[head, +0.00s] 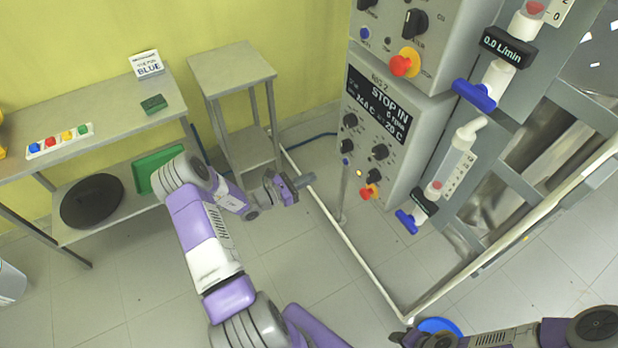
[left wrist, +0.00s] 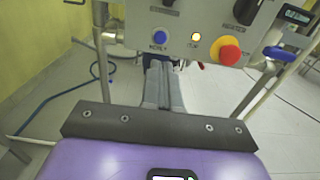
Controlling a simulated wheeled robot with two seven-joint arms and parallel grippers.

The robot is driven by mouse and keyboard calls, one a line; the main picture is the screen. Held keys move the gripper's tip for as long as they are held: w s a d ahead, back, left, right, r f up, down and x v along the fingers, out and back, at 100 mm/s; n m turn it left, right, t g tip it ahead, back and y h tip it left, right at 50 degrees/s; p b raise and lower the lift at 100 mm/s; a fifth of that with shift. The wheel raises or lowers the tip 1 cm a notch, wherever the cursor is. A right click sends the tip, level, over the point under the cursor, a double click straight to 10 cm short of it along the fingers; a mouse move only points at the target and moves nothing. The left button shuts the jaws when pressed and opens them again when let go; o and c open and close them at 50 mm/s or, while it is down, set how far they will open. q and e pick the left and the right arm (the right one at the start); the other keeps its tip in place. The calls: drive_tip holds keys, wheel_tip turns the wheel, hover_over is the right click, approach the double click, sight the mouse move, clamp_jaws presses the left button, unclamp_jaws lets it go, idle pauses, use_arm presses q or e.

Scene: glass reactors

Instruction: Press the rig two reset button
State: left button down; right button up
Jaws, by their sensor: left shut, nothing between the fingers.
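In the left wrist view the blue button (left wrist: 159,37) sits left of a glowing yellow lamp (left wrist: 196,37) and a red knob on a yellow base (left wrist: 228,52). My left gripper (head: 308,180) is shut and empty, left of and below the panel. Its fingers (left wrist: 160,68) point at the panel just below the blue button, apparently apart from it. My right gripper (head: 408,339) is partly visible at the bottom edge.
Another control box (head: 421,50) with a blue button (head: 365,33) and red knob sits above. A frame rail (head: 340,235) runs along the floor before the rig. Glassware with blue valve handles (head: 474,95) is to the right. A grey stand (head: 232,72) is behind.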

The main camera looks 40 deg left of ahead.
sight(344, 162)
use_arm(q)
drive_tip(key=b+x, duration=0.1)
drive_tip(key=x, duration=0.9)
drive_tip(key=shift+w+d+b, duration=0.1)
drive_tip(key=shift+w+b, duration=0.1)
drive_tip(key=shift+b, duration=0.15)
drive_tip(key=shift+w+d, duration=0.1)
drive_tip(key=shift+w, duration=0.15)
